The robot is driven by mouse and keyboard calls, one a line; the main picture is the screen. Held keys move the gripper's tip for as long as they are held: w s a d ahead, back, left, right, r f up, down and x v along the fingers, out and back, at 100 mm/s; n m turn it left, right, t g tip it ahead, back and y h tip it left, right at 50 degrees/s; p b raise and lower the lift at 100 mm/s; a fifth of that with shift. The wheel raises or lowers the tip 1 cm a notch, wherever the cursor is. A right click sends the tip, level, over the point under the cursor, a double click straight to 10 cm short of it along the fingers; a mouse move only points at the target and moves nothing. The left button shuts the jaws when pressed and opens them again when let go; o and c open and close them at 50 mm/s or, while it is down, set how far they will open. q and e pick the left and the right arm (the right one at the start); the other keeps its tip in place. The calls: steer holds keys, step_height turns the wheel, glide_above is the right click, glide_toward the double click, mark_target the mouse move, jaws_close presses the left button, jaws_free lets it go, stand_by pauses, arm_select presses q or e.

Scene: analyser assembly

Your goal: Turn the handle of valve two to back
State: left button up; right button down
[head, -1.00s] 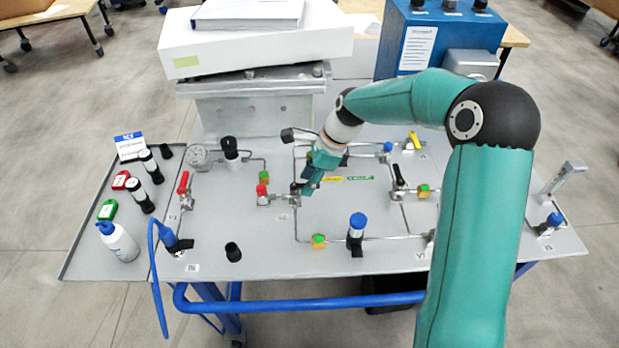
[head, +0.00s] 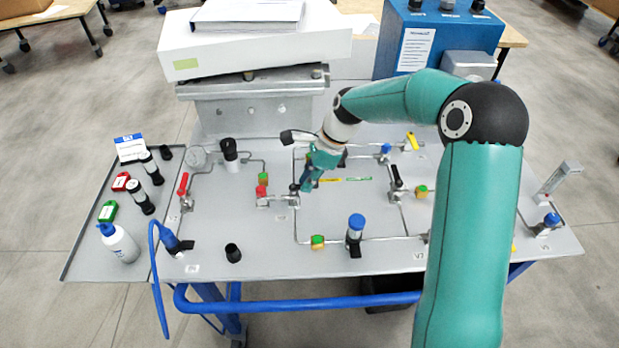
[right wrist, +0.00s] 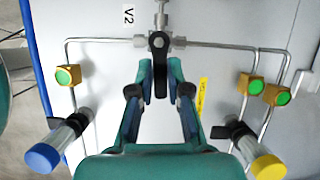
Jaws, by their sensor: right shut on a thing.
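Valve two (right wrist: 160,42) sits on the grey panel beside its V2 label (right wrist: 128,15) in the right wrist view. Its black handle (right wrist: 159,70) runs from the valve body down between my fingers. My right gripper (right wrist: 160,80) is shut on this handle, with one blue-lined finger on each side. In the head view my right gripper (head: 306,184) is at the valve in the middle of the panel and hides most of the handle. My left gripper is out of view.
A red-handled valve (head: 183,185) stands on the left. A blue-capped cylinder (head: 355,235) stands in front of my gripper. Thin pipes and green-and-yellow fittings (head: 317,242) surround the valve. A white box (head: 250,50) rests on the raised bracket behind.

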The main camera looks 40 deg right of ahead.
steer(key=n+p, duration=0.1)
steer(key=n, duration=0.1)
steer(key=w+n+g+p, duration=0.1)
steer(key=n+p, duration=0.1)
steer(key=shift+d+r, duration=0.1)
steer(key=shift+r, duration=0.05)
steer(key=n+p, duration=0.1)
steer(key=w+n+g, duration=0.1)
steer(key=n, duration=0.1)
steer(key=n+g+p, duration=0.1)
steer(key=shift+w+n+p, duration=0.25)
steer(key=shift+n+p, duration=0.05)
steer(key=shift+p, duration=0.05)
steer(key=n, duration=0.1)
steer(key=n+g, duration=0.1)
steer(key=w+n+p, duration=0.1)
steer(key=shift+a+n+g, duration=0.3)
steer(key=shift+w+a+f+n+g+h+p, duration=0.15)
steer(key=shift+a+n+g+h, duration=0.1)
steer(key=shift+n, duration=0.6)
steer(key=shift+w+a+n+g+h+p, duration=0.1)
steer(key=shift+w+n+g+h+p, duration=0.15)
steer(key=shift+n, duration=0.55)
steer(key=shift+w+a+f+n+g+h+p, duration=0.1)
steer(key=shift+a+n+g+h, duration=0.15)
steer(key=shift+n, duration=0.6)
steer(key=c, duration=1.1)
jaws_free()
steer(key=shift+d+r, duration=0.1)
steer(key=shift+r, duration=0.1)
